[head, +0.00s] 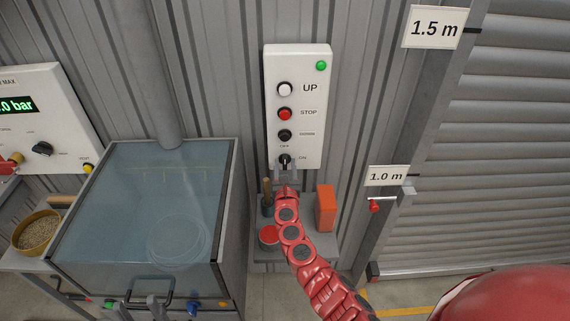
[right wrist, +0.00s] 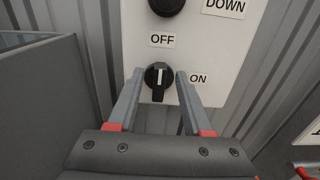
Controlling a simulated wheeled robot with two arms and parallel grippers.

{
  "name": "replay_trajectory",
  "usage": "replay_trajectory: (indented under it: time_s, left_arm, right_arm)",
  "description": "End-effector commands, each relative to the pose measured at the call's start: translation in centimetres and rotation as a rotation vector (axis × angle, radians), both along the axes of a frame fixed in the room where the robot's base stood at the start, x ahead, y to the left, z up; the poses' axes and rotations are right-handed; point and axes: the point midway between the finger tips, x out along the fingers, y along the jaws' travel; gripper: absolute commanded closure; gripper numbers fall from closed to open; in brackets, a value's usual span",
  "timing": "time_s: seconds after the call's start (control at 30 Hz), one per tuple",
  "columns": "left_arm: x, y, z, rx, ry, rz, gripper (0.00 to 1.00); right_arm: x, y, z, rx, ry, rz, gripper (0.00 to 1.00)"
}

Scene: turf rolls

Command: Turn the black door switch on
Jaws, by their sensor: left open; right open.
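The black door switch (head: 285,159) is a round knob low on the white control panel (head: 312,92). In the right wrist view the knob (right wrist: 154,74) has a white mark standing about upright, toward the OFF label (right wrist: 162,40). The ON label (right wrist: 198,78) is to its right. My right gripper (right wrist: 159,77) is open, its two fingers on either side of the knob with small gaps showing. In the head view my right gripper (head: 286,172) is at the panel's lower edge.
Above the switch are a white UP button (head: 285,89), a red STOP button (head: 285,114) and a black DOWN button (head: 285,135). An orange block (head: 325,208) and a red-topped can (head: 268,236) sit beside my right arm.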

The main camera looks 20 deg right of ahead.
Motion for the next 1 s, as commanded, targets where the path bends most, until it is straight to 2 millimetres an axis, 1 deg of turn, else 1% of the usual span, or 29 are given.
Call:
replay_trajectory:
  time_s: [0.1, 0.2, 0.47, 0.57, 0.7, 0.73, 0.77, 1.0]
  left_arm:
    - [-0.01, 0.0, -0.22, 0.0, 0.0, 0.0, 0.5]
    - [0.0, 0.0, -0.25, 0.0, 0.0, 0.0, 0.5]
    - [-0.01, 0.0, -0.22, 0.0, 0.0, 0.0, 0.5]
    - [0.0, 0.0, -0.23, 0.0, 0.0, 0.0, 0.5]
    - [0.0, 0.0, -0.23, 0.0, 0.0, 0.0, 0.5]
    - [-0.01, 0.0, -0.22, 0.0, 0.0, 0.0, 0.5]
    - [0.0, 0.0, -0.23, 0.0, 0.0, 0.0, 0.5]
    - [0.0, 0.0, -0.23, 0.0, 0.0, 0.0, 0.5]
  right_arm:
    - [0.75, -0.18, -0.1, 0.0, 0.002, 0.002, 0.5]
    - [1.04, -0.25, -0.12, 0.0, 0.003, 0.003, 0.5]
    - [1.1, -0.28, -0.09, 0.0, 0.003, 0.003, 0.5]
    - [1.09, -0.27, -0.09, 0.0, 0.003, 0.003, 0.66]
    - [1.09, -0.27, -0.08, 0.0, 0.003, 0.003, 0.91]
    - [1.09, -0.27, -0.08, 0.0, 0.003, 0.003, 0.97]
    - [1.09, -0.27, -0.08, 0.0, 0.003, 0.003, 1.0]
    - [1.09, -0.27, -0.08, 0.0, 0.003, 0.003, 1.0]
